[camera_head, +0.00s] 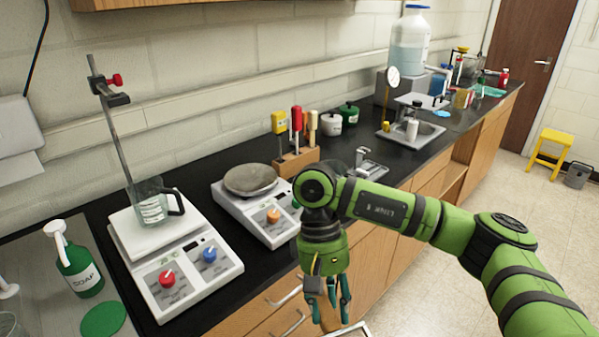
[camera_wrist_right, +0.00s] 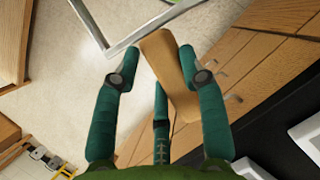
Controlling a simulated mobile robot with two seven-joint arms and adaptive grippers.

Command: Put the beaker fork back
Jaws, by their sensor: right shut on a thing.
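My right gripper (camera_head: 328,298) hangs in front of the counter edge, pointing down. Its fingers are shut on the beaker fork, whose wooden handle (camera_head: 329,319) shows just below them. In the right wrist view, the wooden handle (camera_wrist_right: 168,62) lies between the fingers (camera_wrist_right: 158,70), and the fork's metal frame (camera_wrist_right: 122,42) extends past it toward the top. Much of the fork is cut off by the picture edge. A wooden block (camera_head: 296,162) on the counter holds upright tools with red, yellow and pale handles. My left gripper is not in view.
A hotplate (camera_head: 222,277) carries a glass beaker (camera_head: 151,208) beside a metal stand. A second hotplate (camera_head: 240,212) bears a grey dish. A soap bottle (camera_head: 80,270) stands at left. Open floor is right of the cabinets.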

